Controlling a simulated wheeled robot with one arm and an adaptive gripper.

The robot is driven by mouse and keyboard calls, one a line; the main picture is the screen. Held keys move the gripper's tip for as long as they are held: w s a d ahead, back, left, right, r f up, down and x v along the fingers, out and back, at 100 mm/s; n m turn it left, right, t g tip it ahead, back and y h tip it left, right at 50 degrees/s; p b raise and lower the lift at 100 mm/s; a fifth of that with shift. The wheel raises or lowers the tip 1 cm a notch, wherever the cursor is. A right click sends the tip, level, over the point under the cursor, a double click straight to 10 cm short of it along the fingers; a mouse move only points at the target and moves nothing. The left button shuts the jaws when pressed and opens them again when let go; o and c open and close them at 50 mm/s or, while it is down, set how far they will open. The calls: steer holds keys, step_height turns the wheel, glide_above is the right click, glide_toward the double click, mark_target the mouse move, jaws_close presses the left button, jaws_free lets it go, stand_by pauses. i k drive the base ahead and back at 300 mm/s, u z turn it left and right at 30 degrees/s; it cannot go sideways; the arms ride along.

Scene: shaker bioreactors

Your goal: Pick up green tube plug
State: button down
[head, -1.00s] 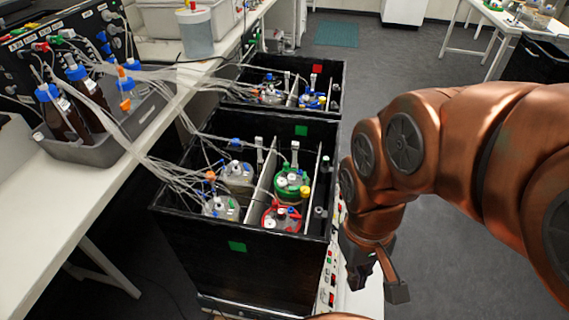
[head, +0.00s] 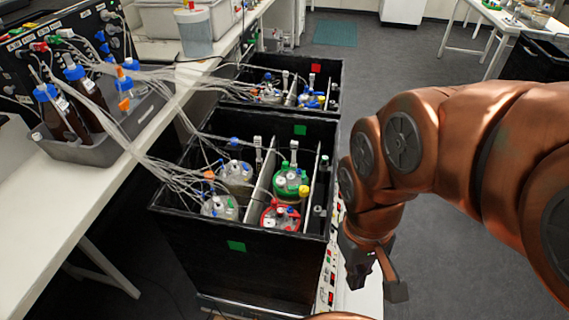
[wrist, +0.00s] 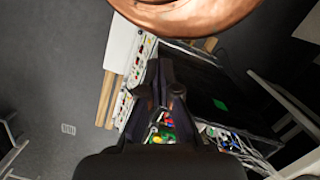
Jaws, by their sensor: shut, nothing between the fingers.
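In the wrist view my gripper (wrist: 164,88) is shut and empty. Coloured caps show partly behind its fingers there, including a green one that I cannot match to the plug.
A red-lidded bottle (head: 281,217) and blue-capped bottles stand close by in the same box. Many clear tubes run left to the bench (head: 60,200) and its grey tray (head: 95,150). A second black box (head: 232,92) stands behind.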

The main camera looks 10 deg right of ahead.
mark_target(284, 168)
steer(key=u, duration=0.15)
steer(key=k, duration=0.45)
steer(key=u, duration=1.25)
steer(key=i, duration=0.8)
steer(key=z, duration=0.5)
